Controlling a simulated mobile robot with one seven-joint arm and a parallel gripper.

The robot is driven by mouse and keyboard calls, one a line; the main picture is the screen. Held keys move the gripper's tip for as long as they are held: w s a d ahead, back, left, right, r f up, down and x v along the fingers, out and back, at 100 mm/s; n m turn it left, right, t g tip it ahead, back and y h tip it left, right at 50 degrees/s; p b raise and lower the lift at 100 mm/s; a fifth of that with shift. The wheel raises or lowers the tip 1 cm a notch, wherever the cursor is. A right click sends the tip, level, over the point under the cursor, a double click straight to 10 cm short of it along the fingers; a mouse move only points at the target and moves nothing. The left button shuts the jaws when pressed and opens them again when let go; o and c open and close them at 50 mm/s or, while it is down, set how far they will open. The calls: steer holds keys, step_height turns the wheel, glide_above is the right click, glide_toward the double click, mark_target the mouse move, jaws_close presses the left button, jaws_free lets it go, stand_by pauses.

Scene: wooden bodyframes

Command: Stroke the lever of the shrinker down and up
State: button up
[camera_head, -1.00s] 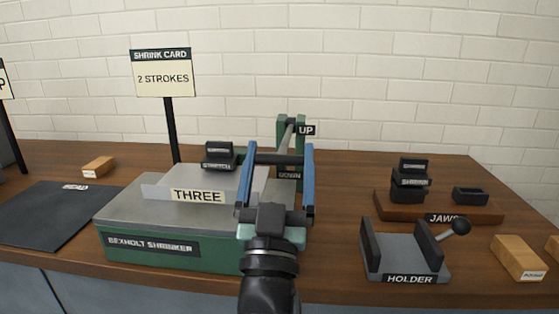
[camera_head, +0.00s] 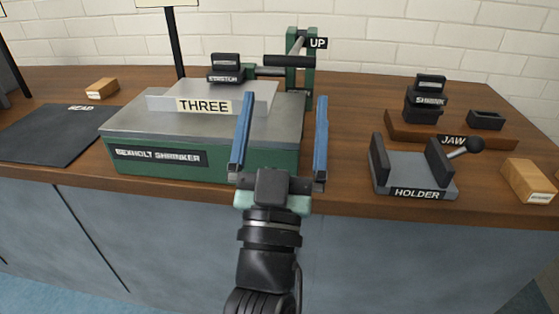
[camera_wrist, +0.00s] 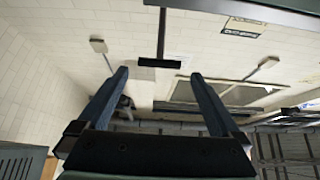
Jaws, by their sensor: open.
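The shrinker (camera_head: 215,165) is a green box with a grey top, standing on the bench left of centre in the head view. Its lever (camera_head: 290,61) ends in a black crossbar handle beside the green posts, close under the UP label (camera_head: 318,43). The DOWN label cannot be read now. My gripper (camera_head: 285,99) has its two blue fingers spread wide. In the head view they lie in front of the posts, with their tips below the handle in the picture. Nothing is between them. The wrist view also shows the open fingers (camera_wrist: 158,72), with no handle recognisable between them.
A THREE card (camera_head: 204,106) is on the shrinker. To the right are a holder (camera_head: 415,180) with a ball-ended handle, a jaws stand (camera_head: 395,128) and a wooden block (camera_head: 529,180). A dark mat (camera_head: 60,130) and another block (camera_head: 102,88) lie left.

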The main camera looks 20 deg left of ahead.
steer(key=b+v, duration=0.2)
steer(key=v, duration=0.3)
steer(key=shift+s+d+f+b, duration=0.1)
steer(key=shift+s+f+b, duration=0.1)
steer(key=shift+b, duration=0.1)
